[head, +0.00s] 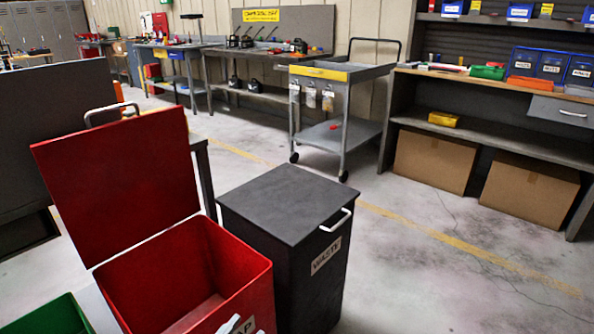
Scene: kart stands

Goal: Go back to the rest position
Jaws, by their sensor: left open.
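My left gripper (237,324) shows only as small pale finger parts at the bottom edge, in front of the red bin's front wall. It is open, and I see nothing between the fingers. The red bin (250,287) stands with its red lid (118,180) raised and tilted back. The part of its inside that I see looks empty. My right gripper is not in view.
A black bin (285,205) with a shut lid stands right of the red one. A green bin (50,318) is at the lower left. A grey cart (345,135) and a workbench (490,140) with boxes stand behind. The floor at right is clear.

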